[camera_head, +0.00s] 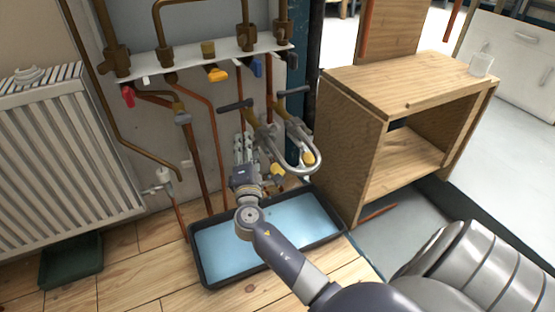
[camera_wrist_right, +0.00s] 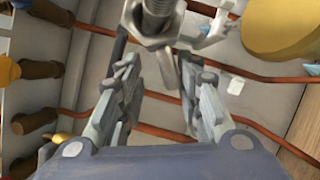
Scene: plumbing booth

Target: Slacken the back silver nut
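My right gripper (camera_head: 245,147) reaches over the blue-lined tray toward the pipework below the valve rail. In the wrist view, my right gripper (camera_wrist_right: 157,72) is open, with a clear gap between its two fingers. A silver hex nut (camera_wrist_right: 150,38) on a threaded stem shows just past the fingertips, near the top of that view. No grip on it shows, and I cannot tell whether a finger touches it. In the head view, a silver fitting (camera_head: 183,118) sits on a pipe to the left. The spot before my gripper is partly hidden there. My left gripper is not in view.
Dark T-handles (camera_head: 292,92) and a curved silver tube (camera_head: 312,166) crowd the space right of my gripper. The tray (camera_head: 207,280) lies below. A wooden cabinet (camera_head: 350,150) stands at right, a radiator (camera_head: 60,160) at left. Copper pipes (camera_head: 222,160) run behind.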

